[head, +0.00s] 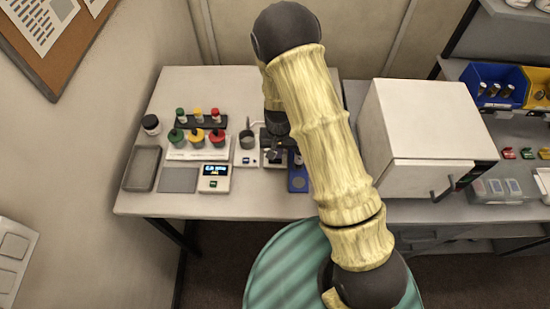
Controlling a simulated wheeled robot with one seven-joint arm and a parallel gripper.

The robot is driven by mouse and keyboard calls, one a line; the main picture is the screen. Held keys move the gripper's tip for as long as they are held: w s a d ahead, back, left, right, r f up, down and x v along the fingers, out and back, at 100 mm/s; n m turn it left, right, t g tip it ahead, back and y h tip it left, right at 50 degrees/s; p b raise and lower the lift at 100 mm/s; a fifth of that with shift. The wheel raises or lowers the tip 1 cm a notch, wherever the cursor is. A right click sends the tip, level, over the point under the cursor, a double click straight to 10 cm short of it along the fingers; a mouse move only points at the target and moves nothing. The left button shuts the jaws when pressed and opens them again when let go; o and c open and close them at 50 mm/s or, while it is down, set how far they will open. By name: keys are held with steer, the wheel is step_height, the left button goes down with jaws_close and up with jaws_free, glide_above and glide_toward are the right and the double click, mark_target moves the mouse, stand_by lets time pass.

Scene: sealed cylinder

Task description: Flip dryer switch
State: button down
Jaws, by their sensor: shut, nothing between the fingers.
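My gripper (276,157) points down over the right part of the white table, between a small white device with a grey cup and a blue-based item. Its fingers are small and dark here; they are shut with nothing held. A white box-shaped cabinet (418,118) with a dark handle stands to the right of my arm and may be the dryer. A dark panel with a small red mark (468,176) shows at its front right edge. No switch can be made out clearly. My gripper is well to the left of this cabinet, and my arm passes in front of the cabinet's left side.
The white device with the grey cup (246,148) and the blue-based item (298,178) flank my gripper. A scale (214,178), colour-capped bottles (196,137), a grey tray (142,168) and a dark jar (151,124) stand left. Blue (493,84) and yellow bins are far right.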

steer(key=shift+f+b, duration=0.35)
steer(key=shift+f, duration=0.2)
stand_by(0.4)
steer(key=shift+r+p, duration=2.7)
steer(key=shift+r, duration=0.85)
steer(key=s+d+r+t+b, duration=0.2)
steer(key=s+d+r+b, duration=0.4)
steer(key=s+d+r, duration=0.6)
step_height(320, 180, up, 3)
steer(key=shift+s+d+r+t+b, duration=0.1)
steer(key=shift+s+d+t+b, duration=0.2)
steer(key=shift+d, duration=0.5)
